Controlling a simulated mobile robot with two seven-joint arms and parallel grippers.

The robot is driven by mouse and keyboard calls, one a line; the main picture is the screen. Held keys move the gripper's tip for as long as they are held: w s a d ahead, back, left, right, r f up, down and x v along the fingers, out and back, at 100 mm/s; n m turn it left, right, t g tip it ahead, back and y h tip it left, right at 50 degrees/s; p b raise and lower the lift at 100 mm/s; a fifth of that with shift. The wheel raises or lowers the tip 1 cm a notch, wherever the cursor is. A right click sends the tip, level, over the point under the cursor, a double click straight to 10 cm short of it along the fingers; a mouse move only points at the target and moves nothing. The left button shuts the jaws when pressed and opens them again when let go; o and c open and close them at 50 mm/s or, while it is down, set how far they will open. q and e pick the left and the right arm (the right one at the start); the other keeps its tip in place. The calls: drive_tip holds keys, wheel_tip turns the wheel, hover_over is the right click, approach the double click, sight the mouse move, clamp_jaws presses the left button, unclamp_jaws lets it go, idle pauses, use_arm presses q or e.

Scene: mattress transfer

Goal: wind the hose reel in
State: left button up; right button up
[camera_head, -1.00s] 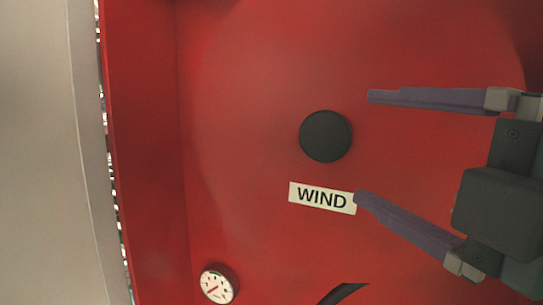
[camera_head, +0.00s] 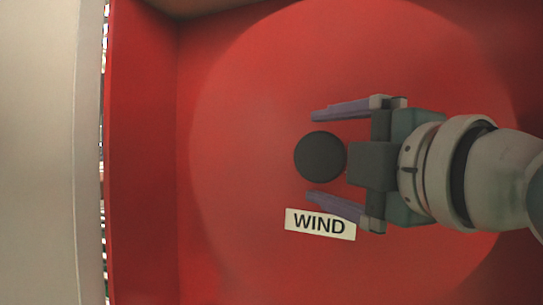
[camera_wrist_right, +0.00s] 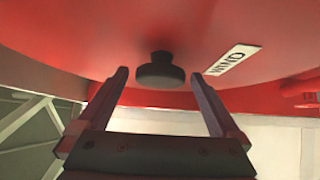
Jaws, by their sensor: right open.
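The hose reel (camera_head: 240,110) is a large red disc inside a red housing. A round black knob (camera_head: 320,156) stands out from its face, above a white label reading WIND (camera_head: 320,224). My right gripper (camera_head: 313,155) is open, with one purple finger above the knob and one below it in the head view. In the right wrist view the knob (camera_wrist_right: 160,72) sits between and beyond the two fingertips (camera_wrist_right: 158,72), not visibly touched. The label (camera_wrist_right: 232,59) is to its right there. My left gripper is not in view.
A red side wall (camera_head: 145,150) of the housing stands left of the reel, with a pale panel (camera_head: 40,150) beyond it. In the right wrist view, a red fitting (camera_wrist_right: 300,88) is at the right edge.

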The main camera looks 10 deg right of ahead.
drive_tip(key=shift+c, duration=0.2)
clamp_jaws()
idle(0.5)
